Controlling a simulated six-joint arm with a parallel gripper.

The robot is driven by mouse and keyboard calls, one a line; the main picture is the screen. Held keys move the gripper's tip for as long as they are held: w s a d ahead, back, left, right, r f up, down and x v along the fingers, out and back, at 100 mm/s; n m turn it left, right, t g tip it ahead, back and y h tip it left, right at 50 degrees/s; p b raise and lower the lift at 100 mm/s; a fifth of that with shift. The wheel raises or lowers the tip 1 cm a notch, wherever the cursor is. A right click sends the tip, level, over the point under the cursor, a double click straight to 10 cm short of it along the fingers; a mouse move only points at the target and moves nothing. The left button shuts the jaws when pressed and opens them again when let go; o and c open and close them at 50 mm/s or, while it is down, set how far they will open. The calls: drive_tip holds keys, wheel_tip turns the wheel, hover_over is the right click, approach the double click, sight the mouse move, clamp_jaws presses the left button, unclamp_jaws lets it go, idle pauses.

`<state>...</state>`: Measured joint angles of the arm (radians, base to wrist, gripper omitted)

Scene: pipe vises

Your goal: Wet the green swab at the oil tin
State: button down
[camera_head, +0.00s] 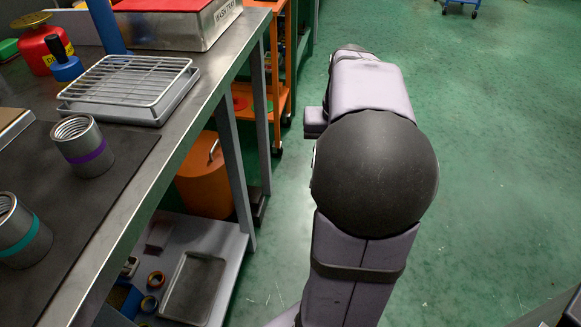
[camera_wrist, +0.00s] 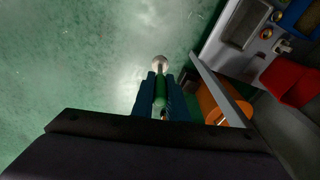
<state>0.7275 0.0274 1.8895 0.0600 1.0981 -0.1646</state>
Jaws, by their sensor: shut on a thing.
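In the wrist view my gripper (camera_wrist: 160,86) is shut on the green swab (camera_wrist: 160,96), which lies between the two blue fingers. The swab's pale round tip (camera_wrist: 159,62) sticks out beyond the fingertips, over green floor. My gripper and the swab do not show in the head view, where my arm reaches out over the floor to the right of the bench. A red can with a yellow label (camera_head: 38,48) stands on the bench at the far left of the head view; it may be the oil tin, but I cannot read its label.
The steel bench (camera_head: 190,108) bears a wire rack on a tray (camera_head: 125,85), a blue item with a black handle (camera_head: 65,68), and grey pipe pieces with purple (camera_head: 85,150) and teal (camera_head: 20,235) bands. Below are an orange bin (camera_head: 205,180) and a grey tray (camera_head: 192,285).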

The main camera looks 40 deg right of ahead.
wheel_tip(320, 180, up, 5)
drive_tip(key=s+d+m+p, duration=0.1)
drive_tip(key=s+d+p, duration=0.1)
drive_tip(key=p, duration=0.1)
drive_tip(key=w+a+r+p, duration=0.4)
drive_tip(key=a+r+p, duration=0.1)
drive_tip(key=r+p, duration=0.5)
drive_tip(key=w+a+r+t+p, duration=0.1)
drive_tip(key=w+a+r+p, duration=0.35)
drive_tip(key=r+p, duration=0.5)
drive_tip(key=w+a+r+p, duration=0.3)
drive_tip(key=a+r+p, duration=0.3)
drive_tip(key=r+p, duration=0.35)
drive_tip(key=w+a+r+n+p, duration=0.25)
drive_tip(key=w+a+p, duration=0.4)
drive_tip(key=a, duration=0.35)
drive_tip(key=w+a+r+n+p, duration=0.1)
drive_tip(key=w+a+r+p, duration=0.2)
drive_tip(key=w+a+p, duration=0.35)
drive_tip(key=s+a+r+n+t+y+p, duration=0.1)
drive_tip(key=a+n+p, duration=0.3)
drive_tip(key=a, duration=2)
drive_tip(key=s+p, duration=0.1)
drive_tip(key=p, duration=0.4)
drive_tip(key=shift+a+r+y+p, duration=0.15)
drive_tip(key=shift+a+y+p, duration=0.15)
drive_tip(key=shift+p, duration=0.1)
